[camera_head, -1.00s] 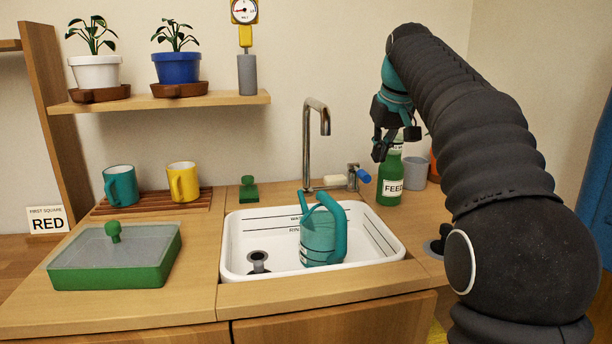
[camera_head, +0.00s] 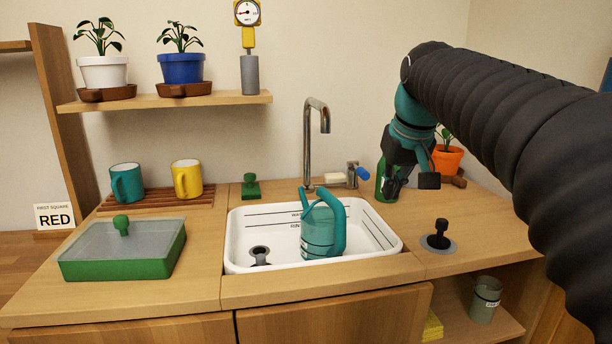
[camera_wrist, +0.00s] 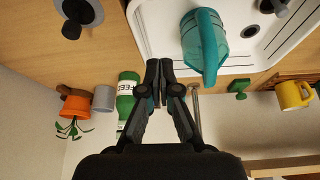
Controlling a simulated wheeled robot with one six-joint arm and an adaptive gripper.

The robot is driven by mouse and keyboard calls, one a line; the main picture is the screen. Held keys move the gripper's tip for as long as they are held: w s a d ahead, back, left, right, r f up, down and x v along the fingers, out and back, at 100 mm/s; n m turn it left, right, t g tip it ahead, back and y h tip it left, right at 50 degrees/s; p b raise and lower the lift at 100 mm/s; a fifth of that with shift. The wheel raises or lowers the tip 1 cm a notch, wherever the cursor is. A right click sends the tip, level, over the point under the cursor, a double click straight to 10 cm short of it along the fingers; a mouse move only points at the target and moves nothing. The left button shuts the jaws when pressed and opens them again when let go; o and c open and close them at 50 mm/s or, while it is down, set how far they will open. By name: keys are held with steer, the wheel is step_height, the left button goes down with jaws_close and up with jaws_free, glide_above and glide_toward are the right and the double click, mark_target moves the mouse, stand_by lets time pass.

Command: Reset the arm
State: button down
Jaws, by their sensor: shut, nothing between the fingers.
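My arm reaches in from the right in the head view. My gripper (camera_head: 412,184) hangs over the counter right of the sink, in front of the green FEED bottle (camera_head: 381,181), and hides part of it. In the wrist view my gripper (camera_wrist: 160,66) has its two dark fingers together with nothing between them. The bottle (camera_wrist: 127,98) stands beside the fingers there. I cannot tell whether they touch it. The teal watering can (camera_head: 318,234) stands in the white sink (camera_head: 241,262), apart from my gripper. It also shows in the wrist view (camera_wrist: 204,45).
A tap (camera_head: 309,140) rises behind the sink. An orange plant pot (camera_head: 447,161) and a black-knobbed plug (camera_head: 440,237) are on the right counter. A green lidded box (camera_head: 120,262), a teal mug (camera_head: 127,183) and a yellow mug (camera_head: 187,180) are left.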

steer(key=s+f+m, duration=0.1)
steer(key=s+f, duration=2)
steer(key=s, duration=0.2)
steer(key=shift+s+t+h, duration=0.3)
steer(key=shift+s, duration=0.1)
